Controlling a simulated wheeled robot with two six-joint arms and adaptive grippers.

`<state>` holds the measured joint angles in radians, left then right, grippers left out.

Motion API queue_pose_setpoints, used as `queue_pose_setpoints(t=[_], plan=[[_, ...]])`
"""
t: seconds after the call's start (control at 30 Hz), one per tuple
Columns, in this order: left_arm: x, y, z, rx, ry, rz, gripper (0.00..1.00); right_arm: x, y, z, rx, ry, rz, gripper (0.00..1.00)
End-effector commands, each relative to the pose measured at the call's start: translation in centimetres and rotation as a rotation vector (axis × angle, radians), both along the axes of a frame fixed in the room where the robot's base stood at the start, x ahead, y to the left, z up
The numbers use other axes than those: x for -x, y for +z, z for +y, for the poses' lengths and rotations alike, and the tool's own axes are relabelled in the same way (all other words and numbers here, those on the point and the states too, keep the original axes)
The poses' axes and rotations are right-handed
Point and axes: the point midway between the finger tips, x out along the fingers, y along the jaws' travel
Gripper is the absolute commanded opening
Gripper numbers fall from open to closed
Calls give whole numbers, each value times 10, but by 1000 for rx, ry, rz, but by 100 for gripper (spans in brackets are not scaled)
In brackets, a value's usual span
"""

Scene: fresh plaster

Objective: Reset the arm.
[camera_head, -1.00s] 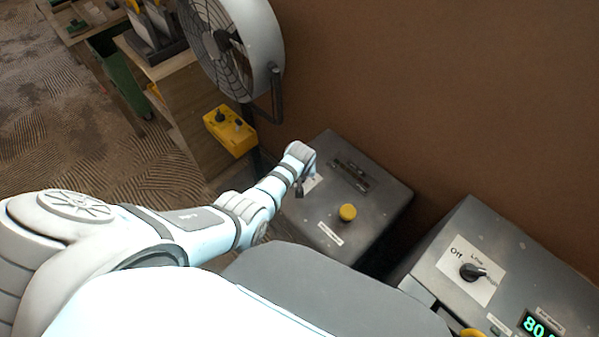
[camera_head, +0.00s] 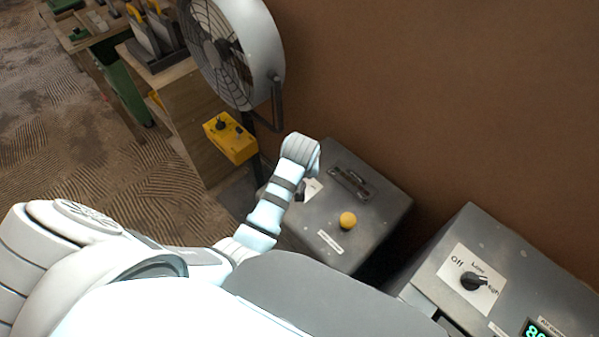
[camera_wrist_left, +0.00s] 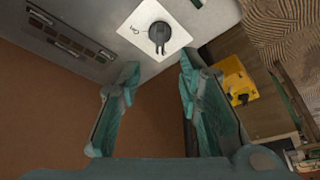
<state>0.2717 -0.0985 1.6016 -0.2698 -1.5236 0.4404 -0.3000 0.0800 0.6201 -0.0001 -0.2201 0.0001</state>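My left arm (camera_head: 268,212) reaches up from the lower left in the head view, with its wrist over the left edge of the grey box with the yellow button. My left gripper (camera_wrist_left: 157,82) shows in the left wrist view with its two teal fingers spread apart and nothing between them. Beyond the fingertips is a dark knob (camera_wrist_left: 161,36) on a white plate, on the grey panel; the gripper is apart from it. In the head view the gripper's fingers are hidden behind the wrist.
The grey box (camera_head: 375,215) carries a yellow button (camera_head: 348,220). A yellow control box (camera_head: 230,137) and a large fan (camera_head: 232,50) stand behind my left wrist.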

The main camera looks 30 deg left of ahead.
Motion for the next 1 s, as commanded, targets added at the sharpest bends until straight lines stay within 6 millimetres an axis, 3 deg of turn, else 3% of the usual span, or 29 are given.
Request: queue_pose_setpoints(t=[0.27,0.37,0.47,0.67,1.0], plan=[[0,0,0,0,0,-1,32,0,0,0,0,0,0,40],[8,-4,3,-4,-10,4,32,0,0,1,-1,0,0,40],[40,-14,12,-15,-53,19,32,0,0,1,-1,0,0,40],[129,-20,28,-51,-217,53,32,0,0,1,-1,0,-1,40],[245,13,25,-84,-512,92,32,0,0,1,-1,0,0,40]])
